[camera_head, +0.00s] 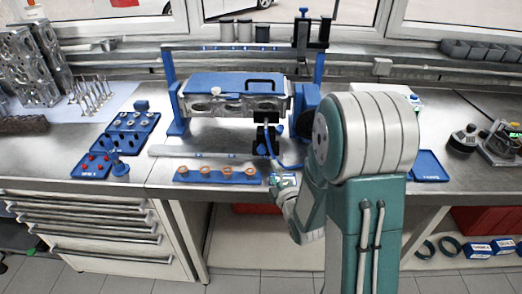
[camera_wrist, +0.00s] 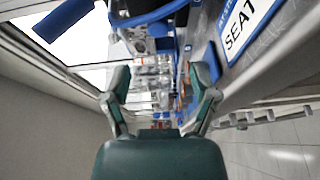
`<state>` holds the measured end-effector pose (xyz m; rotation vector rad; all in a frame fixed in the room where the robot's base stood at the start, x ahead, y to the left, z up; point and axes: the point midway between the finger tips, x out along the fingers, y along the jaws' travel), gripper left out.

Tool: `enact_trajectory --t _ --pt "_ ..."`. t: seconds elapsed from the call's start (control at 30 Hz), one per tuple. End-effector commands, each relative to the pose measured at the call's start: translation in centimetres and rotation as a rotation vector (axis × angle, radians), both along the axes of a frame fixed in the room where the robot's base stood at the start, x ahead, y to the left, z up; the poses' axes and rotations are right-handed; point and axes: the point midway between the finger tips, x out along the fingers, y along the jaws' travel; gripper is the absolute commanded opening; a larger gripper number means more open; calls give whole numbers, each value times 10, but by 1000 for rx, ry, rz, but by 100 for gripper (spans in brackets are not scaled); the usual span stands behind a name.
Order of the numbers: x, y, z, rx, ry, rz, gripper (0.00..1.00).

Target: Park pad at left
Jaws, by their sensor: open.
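No object is plainly marked as the pad. A flat blue pad-like plate (camera_head: 429,164) lies on the bench right of my arm, with a small label at its front edge. My gripper (camera_head: 285,181) is by the bench's front edge, just right of a blue strip (camera_head: 218,177) holding several copper-coloured rings. In the wrist view my gripper (camera_wrist: 160,100) has its two fingers spread, and I see nothing held between them. A blue-edged white label (camera_wrist: 243,28) reading "SEAT" shows at the upper right there. My arm hides part of the bench.
A blue engine stand (camera_head: 171,95) bears a metal block with a blue cover (camera_head: 222,84). Blue trays (camera_head: 131,122) with small parts stand left. A long metal bar (camera_head: 195,152) lies behind the strip. Tools (camera_head: 497,145) stand far right. Bare bench shows at front left.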

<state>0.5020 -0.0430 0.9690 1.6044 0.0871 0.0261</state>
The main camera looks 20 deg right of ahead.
Motion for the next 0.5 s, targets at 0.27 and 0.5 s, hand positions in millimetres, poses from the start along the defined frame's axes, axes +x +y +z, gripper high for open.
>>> enact_trajectory --t 0.27,0.5 --pt "11 1 -3 -37 -41 8 76" --pt "55 5 -3 -34 -41 9 76"
